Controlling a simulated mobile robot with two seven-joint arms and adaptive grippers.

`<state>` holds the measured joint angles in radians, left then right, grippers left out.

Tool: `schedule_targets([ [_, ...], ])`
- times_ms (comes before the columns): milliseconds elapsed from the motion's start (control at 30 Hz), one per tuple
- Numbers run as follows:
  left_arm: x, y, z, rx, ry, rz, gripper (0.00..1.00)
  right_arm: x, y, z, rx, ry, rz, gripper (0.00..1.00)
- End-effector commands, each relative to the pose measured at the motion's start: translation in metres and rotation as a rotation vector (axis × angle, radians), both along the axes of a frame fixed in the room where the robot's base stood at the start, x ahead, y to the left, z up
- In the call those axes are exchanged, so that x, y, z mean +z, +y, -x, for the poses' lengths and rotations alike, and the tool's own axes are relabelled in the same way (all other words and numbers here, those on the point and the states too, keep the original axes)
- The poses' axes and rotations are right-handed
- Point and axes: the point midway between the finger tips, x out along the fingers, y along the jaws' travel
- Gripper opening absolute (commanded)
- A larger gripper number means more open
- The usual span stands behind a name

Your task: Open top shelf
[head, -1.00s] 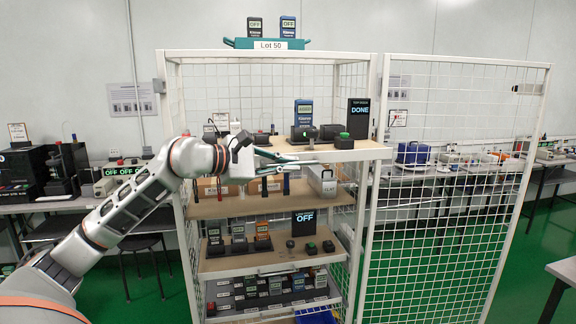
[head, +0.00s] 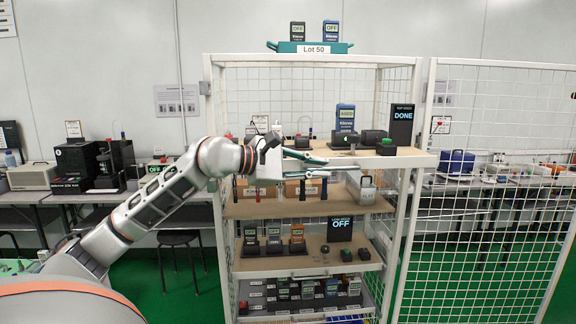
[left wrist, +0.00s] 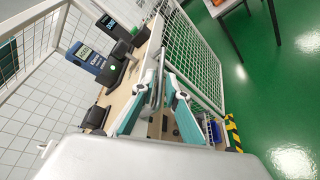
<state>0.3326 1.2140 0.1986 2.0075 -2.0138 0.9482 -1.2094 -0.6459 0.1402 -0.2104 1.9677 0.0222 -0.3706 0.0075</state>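The top shelf (head: 366,159) is a wooden board in a white mesh cabinet. Its right front corner juts past the cabinet's right post. It carries a blue tester (head: 345,118), dark blocks and a black "DONE" display (head: 401,125). My left gripper (head: 329,167) is at the front of this shelf, its teal fingers converging around a thin grey handle bar (head: 346,167). In the left wrist view, the bar lies between the fingertips (left wrist: 161,75) and they look closed on it. Exact contact is too small to see. My right gripper is not in view.
A white mesh door (head: 490,190) stands open on the right. Lower shelves hold several testers, an "OFF" display (head: 341,229) and a grey padlock-shaped box (head: 367,190) beneath the top shelf. A teal "Lot 50" tray (head: 290,47) sits on the cabinet. Benches line the wall.

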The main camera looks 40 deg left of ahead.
Motion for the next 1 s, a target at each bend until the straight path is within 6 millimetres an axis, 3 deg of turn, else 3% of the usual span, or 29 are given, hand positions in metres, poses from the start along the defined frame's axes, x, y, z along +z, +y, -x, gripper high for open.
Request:
schedule_targets([
  [700, 0.016, 0.027, 0.069, 0.001, 0.001, 0.003, 0.14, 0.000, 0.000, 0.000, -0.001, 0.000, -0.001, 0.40],
  [1000, 0.018, 0.031, 0.080, 0.000, 0.001, 0.001, 0.14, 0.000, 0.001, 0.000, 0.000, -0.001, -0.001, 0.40],
])
